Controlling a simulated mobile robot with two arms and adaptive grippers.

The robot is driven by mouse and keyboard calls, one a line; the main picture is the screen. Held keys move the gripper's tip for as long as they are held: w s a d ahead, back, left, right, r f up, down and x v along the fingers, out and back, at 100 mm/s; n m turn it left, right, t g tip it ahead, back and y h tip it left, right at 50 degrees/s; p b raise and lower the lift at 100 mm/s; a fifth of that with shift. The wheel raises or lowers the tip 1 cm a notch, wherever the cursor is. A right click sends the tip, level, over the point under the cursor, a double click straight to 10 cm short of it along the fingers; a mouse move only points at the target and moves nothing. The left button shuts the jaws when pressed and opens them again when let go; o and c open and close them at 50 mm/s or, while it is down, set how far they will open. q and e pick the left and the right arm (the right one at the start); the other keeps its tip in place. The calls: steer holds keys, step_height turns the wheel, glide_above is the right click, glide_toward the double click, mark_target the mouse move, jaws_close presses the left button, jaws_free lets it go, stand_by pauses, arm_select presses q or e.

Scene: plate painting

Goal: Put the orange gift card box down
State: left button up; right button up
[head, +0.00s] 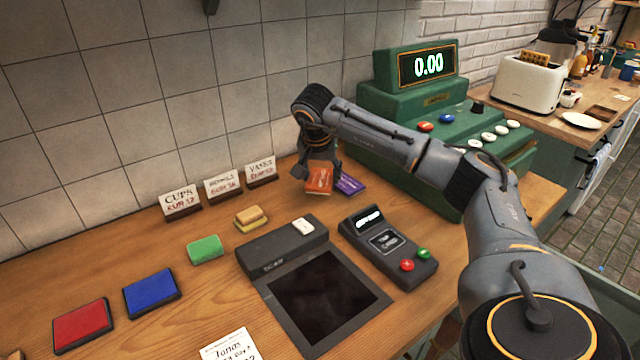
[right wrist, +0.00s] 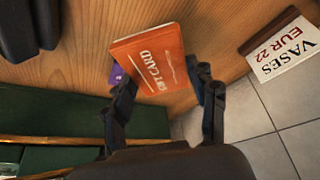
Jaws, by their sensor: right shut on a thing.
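The orange gift card box (head: 319,180) is at the back of the wooden counter, in front of the wall. My right gripper (head: 320,164) reaches down over it from above and is shut on it. In the right wrist view the orange gift card box (right wrist: 152,62) sits between the two fingers (right wrist: 163,97), its "GIFT CARD" print showing. I cannot tell whether its underside touches the counter. A purple box (head: 350,185) lies just to its right and shows partly behind a finger in the right wrist view (right wrist: 116,75). My left gripper is not in view.
The green cash register (head: 415,135) stands close on the right. Price signs, including the vases sign (head: 261,170), stand to the left. A card terminal (head: 388,246) and a dark-screened device (head: 325,290) are nearer. Bare counter (head: 290,208) lies in front of the signs.

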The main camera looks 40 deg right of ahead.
mark_target(319, 180)
steer(key=shift+w+d+f, duration=0.1)
steer(key=shift+w+f, duration=0.1)
steer(key=shift+f, duration=0.05)
steer(key=shift+s+a+p+x, duration=0.1)
steer(key=shift+a+p+x, duration=0.1)
steer(key=shift+x, duration=0.75)
steer(key=shift+s+a+p+x, duration=0.1)
steer(key=shift+p+x, duration=0.1)
steer(key=shift+x, duration=0.8)
steer(key=shift+f, duration=0.25)
steer(key=o, duration=1)
steer(key=shift+r, duration=0.1)
steer(key=b+v, duration=0.1)
steer(key=v, duration=1.1)
steer(key=shift+a, duration=0.15)
